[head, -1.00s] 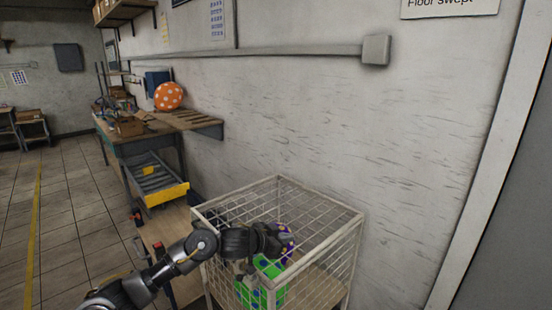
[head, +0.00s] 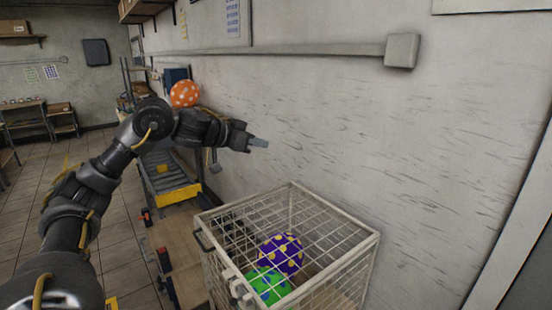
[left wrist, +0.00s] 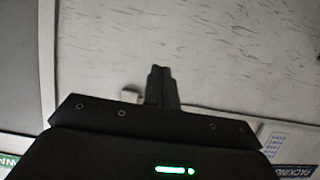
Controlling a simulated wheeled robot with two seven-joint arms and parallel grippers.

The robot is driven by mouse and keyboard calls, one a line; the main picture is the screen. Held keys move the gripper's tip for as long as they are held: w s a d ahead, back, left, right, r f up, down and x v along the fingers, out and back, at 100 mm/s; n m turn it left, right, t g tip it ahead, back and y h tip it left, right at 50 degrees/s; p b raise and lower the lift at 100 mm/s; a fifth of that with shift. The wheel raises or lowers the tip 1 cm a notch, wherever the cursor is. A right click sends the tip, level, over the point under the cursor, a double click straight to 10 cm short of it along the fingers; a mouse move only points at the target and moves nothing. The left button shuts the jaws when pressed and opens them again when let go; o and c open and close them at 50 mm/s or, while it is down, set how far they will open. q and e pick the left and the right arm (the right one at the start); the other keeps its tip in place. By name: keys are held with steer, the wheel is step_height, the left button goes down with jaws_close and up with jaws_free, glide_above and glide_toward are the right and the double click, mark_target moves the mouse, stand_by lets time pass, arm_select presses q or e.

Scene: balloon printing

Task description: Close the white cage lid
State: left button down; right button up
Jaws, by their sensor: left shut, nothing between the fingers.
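The white wire cage (head: 368,262) stands at the lower right of the head view, against the wall. White mesh (head: 300,215) spans its top and looks level; no raised lid panel shows. Its front edge is cut off by the frame, so I cannot tell whether the lid sits fully down there. A purple balloon with yellow dots (head: 281,250) and a green balloon with blue dots (head: 266,284) show through the mesh. My left gripper (head: 260,142) is shut and empty, well above the cage and apart from it. It also shows in the left wrist view (left wrist: 161,72). My right gripper is not in view.
A dark handle (head: 203,241) sticks out from the cage's left side. A conveyor with a yellow end (head: 178,194) and an orange dotted balloon (head: 184,94) are farther back, behind my left arm. The wall (head: 330,130) bounds the right side.

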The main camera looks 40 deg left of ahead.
arm_select(q)
steer(key=p+x, duration=0.4)
steer(key=x, duration=0.5)
steer(key=s+f, duration=0.1)
steer(key=s+a+f+p, duration=0.1)
steer(key=f, duration=0.1)
steer(key=shift+s+f, duration=0.1)
steer(key=shift+f, duration=0.05)
steer(key=shift+d, duration=0.15)
